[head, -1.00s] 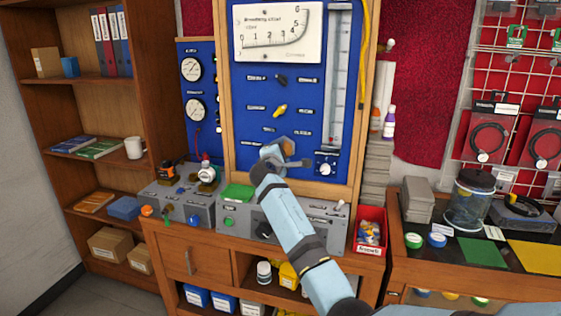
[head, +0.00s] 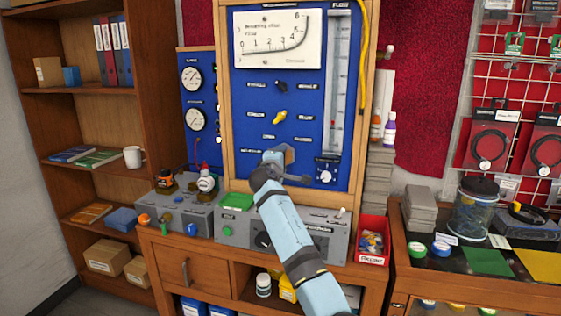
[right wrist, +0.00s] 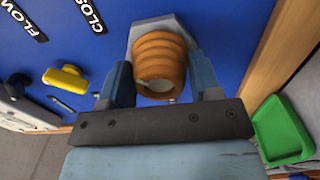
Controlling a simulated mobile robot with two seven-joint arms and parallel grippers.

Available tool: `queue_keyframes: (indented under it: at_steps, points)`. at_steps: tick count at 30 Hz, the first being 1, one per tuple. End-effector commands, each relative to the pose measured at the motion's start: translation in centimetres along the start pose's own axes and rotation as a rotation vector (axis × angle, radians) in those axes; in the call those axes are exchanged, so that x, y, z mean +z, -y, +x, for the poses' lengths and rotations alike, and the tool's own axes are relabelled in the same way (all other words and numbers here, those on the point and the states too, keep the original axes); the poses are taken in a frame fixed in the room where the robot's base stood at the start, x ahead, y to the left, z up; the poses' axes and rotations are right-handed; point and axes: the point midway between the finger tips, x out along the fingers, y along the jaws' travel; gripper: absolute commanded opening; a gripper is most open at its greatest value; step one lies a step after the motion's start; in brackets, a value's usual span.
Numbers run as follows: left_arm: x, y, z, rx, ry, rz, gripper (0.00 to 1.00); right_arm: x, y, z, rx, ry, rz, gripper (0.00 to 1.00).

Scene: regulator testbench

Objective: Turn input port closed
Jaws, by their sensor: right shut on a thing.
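The input port (right wrist: 160,58) is an orange-brown ribbed cylinder on a grey faceted base, standing out from the blue panel (right wrist: 225,30) in the right wrist view. My right gripper (right wrist: 162,80) has one finger on each side of the port and is shut on it. In the head view my right gripper (head: 272,160) is at the lower part of the blue panel, and it and the wrist largely hide the port. Part of a CLOSED-type label (right wrist: 88,14) and a FLOW label (right wrist: 24,20) show beside the port. My left gripper is not in view.
A yellow knob (head: 280,118) and a black knob (head: 281,87) sit above the port on the panel. A grey box (head: 330,240) and green tray (head: 237,201) stand below. A dial (head: 326,176) is to the right. A red bin (head: 372,240) stands at the bench's right.

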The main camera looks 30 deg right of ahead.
Motion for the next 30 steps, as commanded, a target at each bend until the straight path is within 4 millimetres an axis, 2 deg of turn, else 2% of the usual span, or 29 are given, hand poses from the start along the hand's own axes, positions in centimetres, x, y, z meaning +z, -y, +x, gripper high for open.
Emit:
queue_keyframes:
  at_steps: [3,4,7,16,20,23,30]
  points:
    - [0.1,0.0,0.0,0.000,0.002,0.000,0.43,-0.1,0.1,-0.1,-0.003,-0.001,0.002,0.34]
    - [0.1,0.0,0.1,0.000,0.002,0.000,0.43,-0.1,0.1,-0.1,-0.003,-0.001,0.002,0.60]
    - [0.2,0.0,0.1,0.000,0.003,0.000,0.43,-0.1,0.1,0.0,-0.002,-0.001,0.002,0.82]
    - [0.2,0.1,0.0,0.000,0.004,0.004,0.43,0.0,0.1,-0.1,-0.001,-0.001,0.000,0.82]
    - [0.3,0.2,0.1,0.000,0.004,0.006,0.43,-0.1,0.1,-1.3,0.000,-0.002,0.001,0.82]
    - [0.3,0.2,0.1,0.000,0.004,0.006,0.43,0.0,0.2,-3.1,-0.001,-0.002,0.002,0.82]
    - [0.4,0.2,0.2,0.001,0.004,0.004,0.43,0.0,0.2,-8.7,-0.001,-0.003,0.003,0.82]
